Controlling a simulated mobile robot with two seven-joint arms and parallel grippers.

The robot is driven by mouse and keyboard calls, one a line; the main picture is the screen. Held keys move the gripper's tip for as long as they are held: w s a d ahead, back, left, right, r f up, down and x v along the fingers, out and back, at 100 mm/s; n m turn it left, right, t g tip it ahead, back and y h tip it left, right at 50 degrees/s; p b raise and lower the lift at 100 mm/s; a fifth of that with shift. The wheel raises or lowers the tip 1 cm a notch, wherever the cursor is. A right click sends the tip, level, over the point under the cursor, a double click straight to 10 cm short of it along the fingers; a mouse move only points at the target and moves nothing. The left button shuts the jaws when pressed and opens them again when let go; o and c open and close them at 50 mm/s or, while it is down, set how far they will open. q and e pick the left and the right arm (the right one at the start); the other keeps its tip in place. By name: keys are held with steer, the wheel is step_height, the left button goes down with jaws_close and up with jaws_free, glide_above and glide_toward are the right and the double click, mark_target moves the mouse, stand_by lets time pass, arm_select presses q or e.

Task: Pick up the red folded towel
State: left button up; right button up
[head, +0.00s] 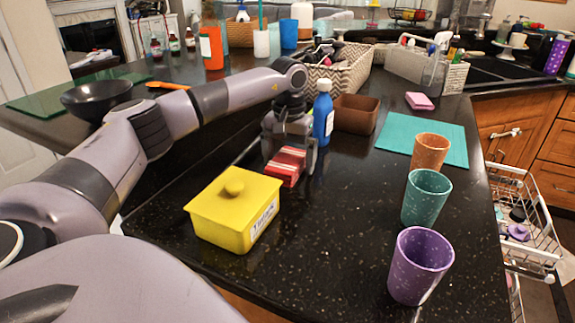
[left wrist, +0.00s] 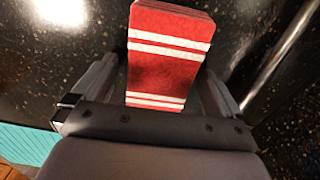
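The red folded towel (head: 286,166), with white stripes, lies on the black speckled counter behind the yellow lidded box. My left gripper (head: 289,150) points down over it. In the left wrist view the towel (left wrist: 168,55) reaches in between the two fingers of the left gripper (left wrist: 160,85). The fingers stand apart on either side of it, with a narrow gap visible at the left finger. The gripper is open; the towel's near end is hidden by the gripper body. My right gripper is not in view.
The yellow box (head: 233,208) stands just in front of the towel. A blue bottle (head: 323,113) is close to the gripper's right, with a brown container (head: 356,114) beyond. Orange (head: 430,152), teal (head: 426,197) and purple (head: 420,265) cups stand right. The counter's middle is clear.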

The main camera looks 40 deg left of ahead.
arm_select(q)
steer(key=c, duration=1)
steer(key=shift+r, duration=0.1)
